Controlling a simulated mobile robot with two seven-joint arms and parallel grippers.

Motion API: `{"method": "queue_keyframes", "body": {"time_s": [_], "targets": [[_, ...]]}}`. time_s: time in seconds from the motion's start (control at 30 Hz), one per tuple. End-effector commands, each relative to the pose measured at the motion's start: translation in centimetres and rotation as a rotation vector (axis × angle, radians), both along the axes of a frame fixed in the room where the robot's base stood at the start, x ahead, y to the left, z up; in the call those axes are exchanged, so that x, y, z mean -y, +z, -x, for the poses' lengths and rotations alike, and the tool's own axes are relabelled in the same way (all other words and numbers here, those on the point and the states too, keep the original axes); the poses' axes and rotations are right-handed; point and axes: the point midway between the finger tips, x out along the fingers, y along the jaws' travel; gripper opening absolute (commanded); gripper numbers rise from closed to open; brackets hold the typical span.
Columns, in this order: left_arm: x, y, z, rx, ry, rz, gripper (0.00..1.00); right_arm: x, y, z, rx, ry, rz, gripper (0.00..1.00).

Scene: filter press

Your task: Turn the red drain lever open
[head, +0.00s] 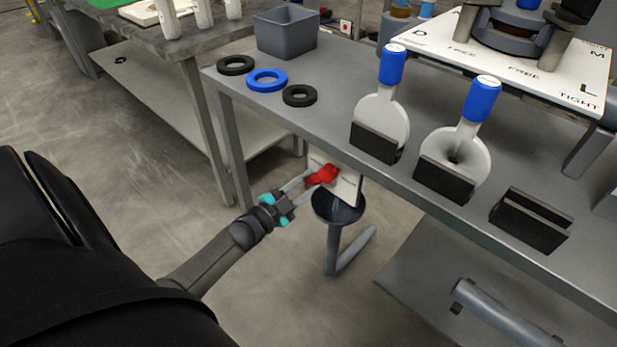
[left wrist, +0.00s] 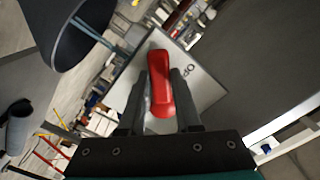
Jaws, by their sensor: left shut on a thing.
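The red drain lever (head: 322,176) sits in front of a white plate (head: 346,186) below the front edge of the bench. My left gripper (head: 308,181) reaches it from the left and is shut on it. In the left wrist view the red lever (left wrist: 160,84) stands nearly upright in the picture between my two fingers (left wrist: 160,100). The white plate (left wrist: 205,88) behind it carries lettering that reads in part "OP"; the rest is hidden. My right gripper is not in view.
A dark funnel (head: 337,208) with a grey pipe stands just below the lever. The grey bench (head: 330,112) above holds a grey bin (head: 285,32), black and blue rings, and blue-handled paddles (head: 381,110) in black holders. The floor at left is open.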

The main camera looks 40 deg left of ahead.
Motion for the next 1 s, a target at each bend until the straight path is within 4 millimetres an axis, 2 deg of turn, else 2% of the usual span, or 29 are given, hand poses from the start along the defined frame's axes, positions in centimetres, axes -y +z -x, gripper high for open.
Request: {"method": "queue_keyframes", "body": {"time_s": [0.47, 0.5, 0.77, 1.0], "targets": [[-0.16, 0.06, 0.01, 0.000, 0.001, -0.019, 0.00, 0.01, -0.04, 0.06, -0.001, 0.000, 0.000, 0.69], [-0.16, 0.06, 0.01, 0.001, 0.002, -0.019, 0.34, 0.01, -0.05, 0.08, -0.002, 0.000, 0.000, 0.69], [-0.11, 0.06, -0.01, 0.001, 0.001, -0.016, 0.62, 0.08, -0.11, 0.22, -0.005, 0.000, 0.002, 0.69], [-0.06, 0.06, 0.03, 0.001, 0.000, -0.014, 0.62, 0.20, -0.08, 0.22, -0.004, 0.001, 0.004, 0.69]]}}
